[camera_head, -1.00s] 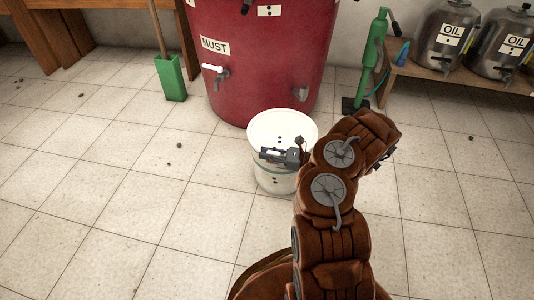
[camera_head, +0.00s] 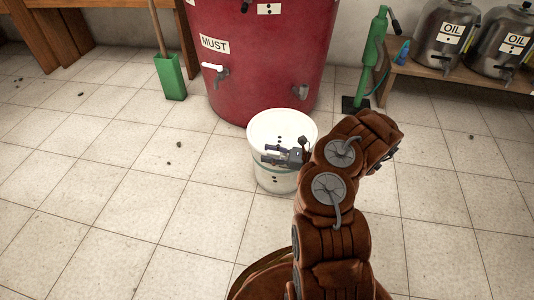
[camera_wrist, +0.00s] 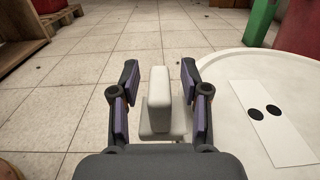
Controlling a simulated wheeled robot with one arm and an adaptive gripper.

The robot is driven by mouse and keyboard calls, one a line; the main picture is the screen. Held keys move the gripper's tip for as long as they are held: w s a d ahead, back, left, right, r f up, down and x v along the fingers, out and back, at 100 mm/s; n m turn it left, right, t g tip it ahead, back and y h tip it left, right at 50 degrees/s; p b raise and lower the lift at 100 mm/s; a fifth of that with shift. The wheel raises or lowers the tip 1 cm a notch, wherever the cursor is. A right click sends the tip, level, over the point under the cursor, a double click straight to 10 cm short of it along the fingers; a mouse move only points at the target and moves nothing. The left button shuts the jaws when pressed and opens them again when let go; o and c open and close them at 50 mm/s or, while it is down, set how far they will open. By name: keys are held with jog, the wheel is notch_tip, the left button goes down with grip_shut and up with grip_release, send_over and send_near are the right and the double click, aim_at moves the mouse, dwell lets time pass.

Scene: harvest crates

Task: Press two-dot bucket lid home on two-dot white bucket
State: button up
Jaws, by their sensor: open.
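The white bucket (camera_head: 274,182) stands upright on the tiled floor in the head view, with two dark dots on its front. The round white two-dot lid (camera_head: 282,122) lies on its top; I cannot tell whether it is fully seated. In the wrist view the lid (camera_wrist: 240,75) fills the right side, with two black dots on a white label. My gripper (camera_head: 268,155) is open at the lid's near left edge. In the wrist view my gripper (camera_wrist: 159,78) has a pale upright block (camera_wrist: 158,95) between its spread fingers; I cannot tell what it belongs to.
A large red MUST vat (camera_head: 270,60) stands just behind the bucket. A green scoop (camera_head: 170,77) is at the left. A green stand (camera_head: 372,60) and a bench (camera_head: 440,80) with OIL cans (camera_head: 447,40) are at the right.

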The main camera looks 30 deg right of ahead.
jog(key=v, duration=1.1)
jog(key=w+a+r+n+g+y+p, duration=0.2)
jog(key=a+r+n+g+p, duration=0.25)
jog(key=a+r, duration=0.5)
jog(key=w+a+r+n+g+y+p, duration=0.15)
jog(key=a+r+n+g+p, duration=0.3)
jog(key=r, duration=0.85)
jog(key=s+a+r+n+g+h+p, duration=0.1)
jog(key=s+a+r+n+g+p, duration=0.3)
jog(key=a+r, duration=0.5)
jog(key=s+a+r+n+g+h+p, duration=0.2)
jog(key=s+a+r+n+p, duration=0.3)
jog(key=r, duration=0.6)
jog(key=s+a+r+n+g+h+p, duration=0.1)
jog(key=s+a+r+n+h+p, duration=0.2)
jog(key=s+r+p, duration=0.35)
jog(key=s+a+r+n+g+h+p, duration=0.1)
jog(key=s+a+r+n+h+p, duration=0.1)
jog(key=s+r+h+p, duration=0.35)
jog(key=s+d+r+n+t+h+p, duration=0.3)
jog(key=s+d+r+h+p, duration=0.2)
jog(key=s+d+r+p, duration=0.3)
jog(key=s+r+p, duration=0.4)
jog(key=r, duration=0.1)
jog(key=shift+n+p, duration=0.3)
jog(key=shift+p, duration=0.05)
